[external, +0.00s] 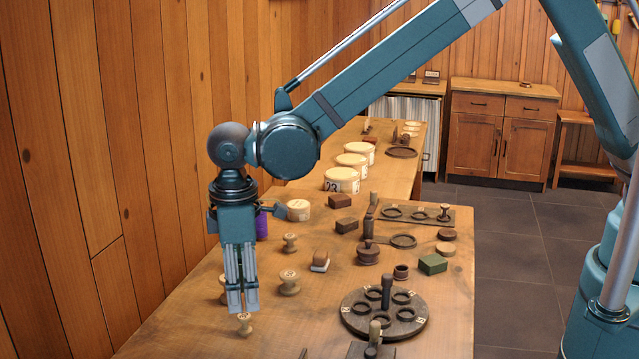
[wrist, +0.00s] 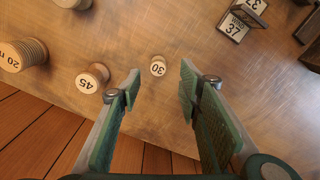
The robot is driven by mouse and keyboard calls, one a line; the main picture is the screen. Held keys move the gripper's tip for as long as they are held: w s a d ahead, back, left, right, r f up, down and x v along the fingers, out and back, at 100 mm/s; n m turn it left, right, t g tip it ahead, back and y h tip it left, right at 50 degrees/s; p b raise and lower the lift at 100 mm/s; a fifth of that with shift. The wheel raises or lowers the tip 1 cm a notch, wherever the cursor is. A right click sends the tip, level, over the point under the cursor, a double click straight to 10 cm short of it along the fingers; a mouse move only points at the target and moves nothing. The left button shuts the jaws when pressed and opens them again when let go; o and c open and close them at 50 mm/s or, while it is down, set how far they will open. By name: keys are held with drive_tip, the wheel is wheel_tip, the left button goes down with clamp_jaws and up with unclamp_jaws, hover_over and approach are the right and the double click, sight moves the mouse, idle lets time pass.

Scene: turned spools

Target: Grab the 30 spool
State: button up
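The 30 spool (wrist: 158,67) is a small pale wooden spool with a round white label, standing on the table in the wrist view. In the external view a small spool (external: 244,323) just below my fingertips looks like the same one. My gripper (external: 243,308) points down above it. In the wrist view my gripper (wrist: 160,82) is open, its two green-padded fingers apart with nothing between them. The 30 spool shows beyond the fingertips, roughly centred in the gap, apart from both fingers.
The 45 spool (wrist: 92,77) stands close to the left finger, with the larger ridged 20 spool (wrist: 25,54) farther left. A stand with a 37 plate (wrist: 235,27) lies upper right. A dark round rack (external: 384,314) stands right of my gripper. A plank wall (external: 75,200) borders the table.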

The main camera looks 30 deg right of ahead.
sight(244, 316)
drive_tip(key=shift+f, duration=1.3)
drive_tip(key=shift+w+f, duration=0.15)
drive_tip(key=shift+f, duration=2.45)
drive_tip(key=c, duration=0.7)
